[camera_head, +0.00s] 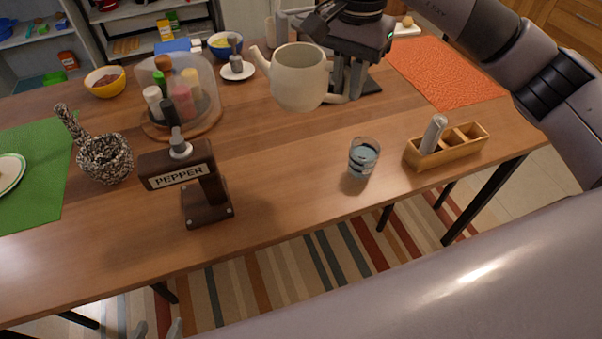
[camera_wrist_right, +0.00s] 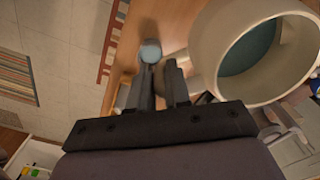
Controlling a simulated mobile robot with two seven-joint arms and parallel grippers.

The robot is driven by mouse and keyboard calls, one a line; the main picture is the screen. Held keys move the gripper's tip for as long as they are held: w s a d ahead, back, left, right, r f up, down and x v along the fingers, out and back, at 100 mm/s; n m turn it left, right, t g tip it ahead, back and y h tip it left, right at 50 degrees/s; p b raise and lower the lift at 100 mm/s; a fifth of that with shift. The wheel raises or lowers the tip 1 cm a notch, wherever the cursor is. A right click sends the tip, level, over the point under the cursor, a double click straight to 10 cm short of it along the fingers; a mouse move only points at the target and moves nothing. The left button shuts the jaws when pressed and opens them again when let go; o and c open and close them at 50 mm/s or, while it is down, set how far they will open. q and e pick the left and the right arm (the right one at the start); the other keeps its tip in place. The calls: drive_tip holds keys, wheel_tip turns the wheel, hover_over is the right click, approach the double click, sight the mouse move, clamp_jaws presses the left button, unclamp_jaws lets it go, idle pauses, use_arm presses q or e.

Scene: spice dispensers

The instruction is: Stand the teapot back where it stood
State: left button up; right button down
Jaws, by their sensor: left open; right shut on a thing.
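The cream teapot (camera_head: 299,78) is held above the back middle of the table in the head view, roughly upright, spout to the upper left. My right gripper (camera_head: 347,97) is shut on its handle, at the teapot's right side. In the right wrist view the teapot (camera_wrist_right: 204,52) is large at the upper right, its open top showing a bluish inside; the gripper's fingers (camera_wrist_right: 163,84) reach toward its handle. My left gripper (camera_head: 158,330) shows only its two fingertips, apart and empty, at the bottom edge of the head view, low in front of the table.
A glass of water (camera_head: 363,158), a wooden spice box (camera_head: 447,148), a pepper dispenser (camera_head: 179,172) and a stone mortar (camera_head: 105,160) stand on the table. A clear-covered spice carousel (camera_head: 205,126) is left of the teapot. The middle front is clear.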

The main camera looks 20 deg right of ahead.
drive_tip(key=shift+w+f, duration=0.1)
wheel_tip(320, 180, down, 19)
drive_tip(key=shift+f+b, duration=0.2)
drive_tip(key=shift+b, duration=0.1)
idle(0.4)
drive_tip(key=shift+f, duration=0.2)
drive_tip(key=c, duration=1.1)
unclamp_jaws()
drive_tip(key=shift+r, duration=0.1)
